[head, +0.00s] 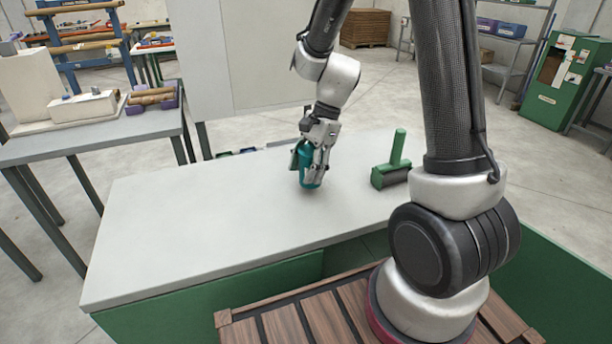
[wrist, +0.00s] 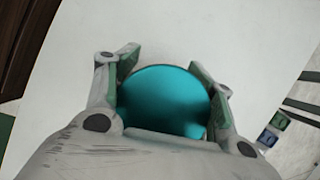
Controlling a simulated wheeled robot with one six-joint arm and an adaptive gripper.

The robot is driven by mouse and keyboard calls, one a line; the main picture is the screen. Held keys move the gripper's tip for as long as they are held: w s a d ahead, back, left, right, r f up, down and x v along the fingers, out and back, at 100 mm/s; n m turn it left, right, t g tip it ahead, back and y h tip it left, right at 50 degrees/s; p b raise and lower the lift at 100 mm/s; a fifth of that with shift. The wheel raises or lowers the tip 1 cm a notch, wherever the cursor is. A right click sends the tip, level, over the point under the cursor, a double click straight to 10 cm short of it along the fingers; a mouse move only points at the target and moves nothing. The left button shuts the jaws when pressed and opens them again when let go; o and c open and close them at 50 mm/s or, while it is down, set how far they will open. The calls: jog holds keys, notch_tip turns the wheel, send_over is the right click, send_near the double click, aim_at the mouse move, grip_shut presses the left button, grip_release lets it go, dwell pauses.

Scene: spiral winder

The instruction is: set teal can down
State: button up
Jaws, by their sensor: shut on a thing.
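The teal can (head: 308,172) is upright between the fingers of my gripper (head: 311,165) in the head view, over the middle of the pale worktop (head: 180,222). The can's base is at or just above the worktop; I cannot tell whether it touches. In the wrist view the teal can (wrist: 165,98) shows its round top, with a finger of my gripper (wrist: 165,90) closed on each side. Part of the can is hidden by the fingers and the gripper body.
A green roller-like tool (head: 393,165) stands on the worktop to the right of the can. The worktop's left half is clear. A grey side table (head: 90,140) with boxes and rolls stands at the left. A pale upright panel (head: 255,60) stands behind the worktop.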

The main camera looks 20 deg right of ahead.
jog(key=shift+f, duration=1.15)
jog(key=shift+f, duration=0.2)
jog(key=o, duration=1.2)
